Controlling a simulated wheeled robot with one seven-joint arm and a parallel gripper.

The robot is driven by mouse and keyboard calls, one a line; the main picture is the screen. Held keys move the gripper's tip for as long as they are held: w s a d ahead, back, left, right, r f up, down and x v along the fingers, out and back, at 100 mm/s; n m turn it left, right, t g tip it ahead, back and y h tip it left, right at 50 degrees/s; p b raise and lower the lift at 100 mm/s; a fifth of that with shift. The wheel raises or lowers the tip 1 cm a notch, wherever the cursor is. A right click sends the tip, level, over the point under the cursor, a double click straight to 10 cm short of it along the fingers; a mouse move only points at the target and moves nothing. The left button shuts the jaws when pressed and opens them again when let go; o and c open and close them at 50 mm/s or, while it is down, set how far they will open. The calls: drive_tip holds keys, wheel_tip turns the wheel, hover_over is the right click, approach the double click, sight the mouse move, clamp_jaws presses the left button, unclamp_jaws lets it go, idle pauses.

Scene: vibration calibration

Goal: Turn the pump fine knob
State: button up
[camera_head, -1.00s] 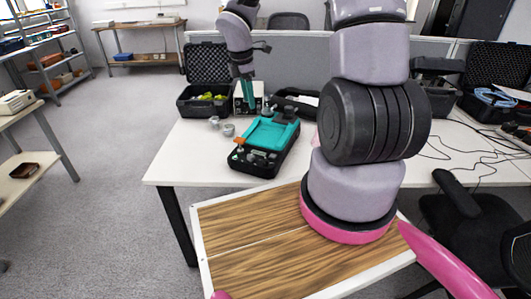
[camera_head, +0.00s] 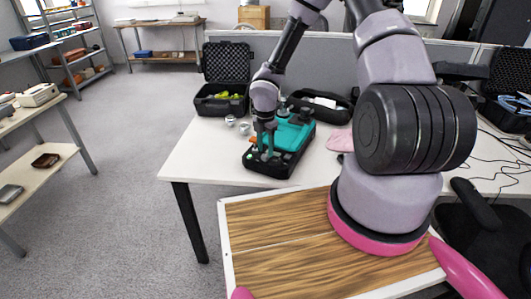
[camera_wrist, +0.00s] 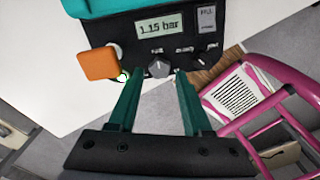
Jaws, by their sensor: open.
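The pump, a black case with a teal top (camera_head: 295,135), sits near the front left of the white table. In the wrist view its black front panel (camera_wrist: 128,30) has a display reading 1.15 bar. A grey knob (camera_wrist: 158,67) is on the panel below the display, with smaller dark knobs to its right; their labels are too small to read surely. An orange block-like part (camera_wrist: 98,63) is at the panel's left. My gripper (camera_wrist: 157,77) is open, its green fingertips apart on either side of the grey knob's lower part; contact cannot be told. It also shows over the pump (camera_head: 267,143).
An open black case (camera_head: 222,105) with yellow-green items stands behind the pump. Small metal parts (camera_head: 230,120) lie left of it. The table's front edge is close to the pump.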

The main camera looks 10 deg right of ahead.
sight(265, 157)
drive_tip(key=shift+f, duration=1.1)
clamp_jaws()
